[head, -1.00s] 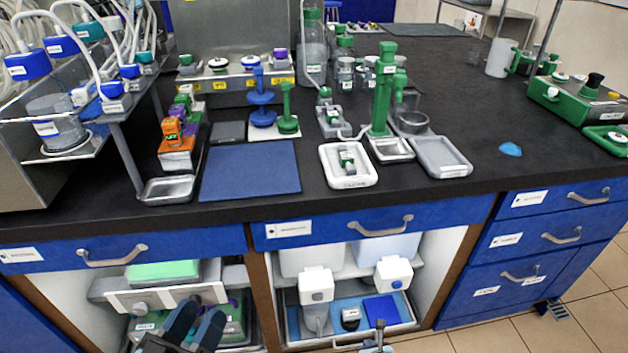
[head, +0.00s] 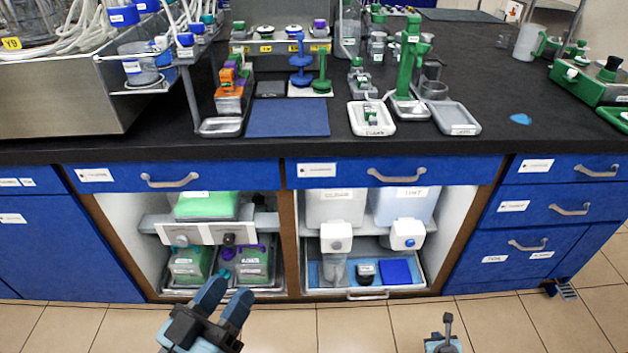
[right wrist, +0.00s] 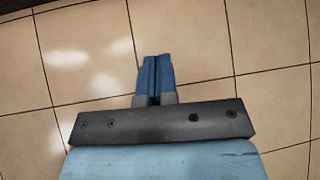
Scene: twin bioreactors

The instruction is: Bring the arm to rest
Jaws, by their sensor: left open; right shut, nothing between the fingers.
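My left gripper (head: 226,298) shows at the bottom of the head view, in front of the open cabinet. Its two blue fingers are apart with nothing between them. My right gripper (head: 447,322) shows at the lower right of the head view, low over the tiled floor. In the right wrist view my right gripper (right wrist: 158,62) has its blue fingers together and empty, with only floor beyond them.
The black bench (head: 420,140) carries a blue mat (head: 288,118), a white tray (head: 371,128) and a green stand (head: 408,65). Below, open cabinet bays hold a green-lidded container (head: 206,206) and white dispensers (head: 337,238). Tiled floor (head: 330,330) is clear in front.

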